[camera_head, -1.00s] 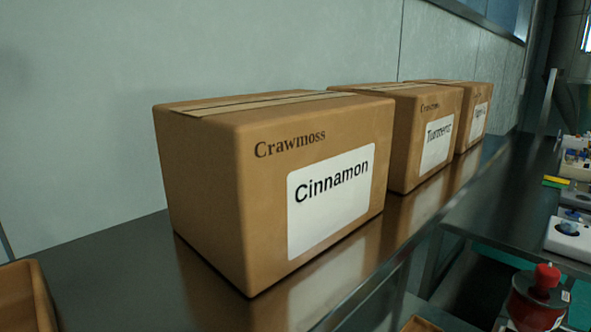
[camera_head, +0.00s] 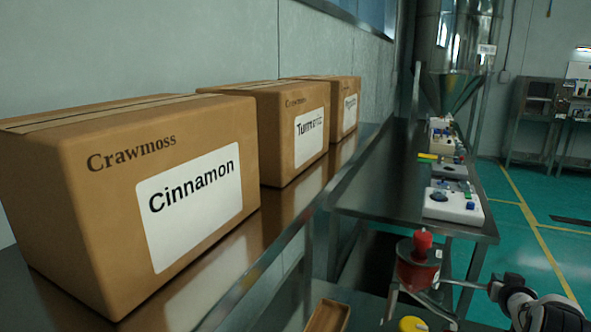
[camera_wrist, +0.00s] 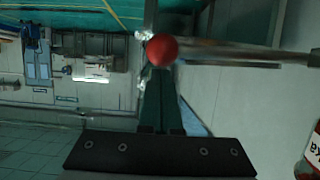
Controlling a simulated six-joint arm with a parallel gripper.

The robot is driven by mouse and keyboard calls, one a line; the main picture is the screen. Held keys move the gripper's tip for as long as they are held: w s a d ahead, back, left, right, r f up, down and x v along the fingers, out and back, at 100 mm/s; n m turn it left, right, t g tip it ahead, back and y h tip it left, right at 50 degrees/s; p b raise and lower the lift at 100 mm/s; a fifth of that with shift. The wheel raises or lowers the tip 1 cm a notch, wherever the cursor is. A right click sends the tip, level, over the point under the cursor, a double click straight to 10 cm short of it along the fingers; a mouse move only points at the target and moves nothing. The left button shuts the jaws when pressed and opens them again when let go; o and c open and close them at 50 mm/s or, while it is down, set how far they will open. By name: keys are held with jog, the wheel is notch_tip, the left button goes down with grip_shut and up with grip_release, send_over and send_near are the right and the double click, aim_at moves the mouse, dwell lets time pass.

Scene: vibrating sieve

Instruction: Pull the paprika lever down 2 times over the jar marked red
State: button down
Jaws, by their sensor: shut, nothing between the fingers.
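In the wrist view my gripper (camera_wrist: 161,78) is shut and empty, its dark fingers together. A red ball knob (camera_wrist: 163,50) on a thin rod (camera_wrist: 245,52) overlaps the fingertips; I cannot tell whether they touch. In the head view a red canister (camera_head: 418,273) with a red knob on top stands low at right of centre. A thin rod runs from it toward my arm at the lower right, where my fingers are not clear. A white-labelled container (camera_wrist: 314,152) shows at the wrist view's right edge, its lettering cut off. No jar marked red can be identified.
Cartons marked Cinnamon (camera_head: 150,190) and Turmeric (camera_head: 293,135), and a farther one (camera_head: 343,108), line the shelf at left. A wooden tray (camera_head: 328,316) and a yellow round thing (camera_head: 412,324) lie at the bottom. A bench (camera_head: 390,190) with several devices extends behind.

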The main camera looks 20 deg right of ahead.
jog(key=shift+f, duration=2.6)
notch_tip(320, 180, up, 10)
jog(key=shift+f, duration=0.2)
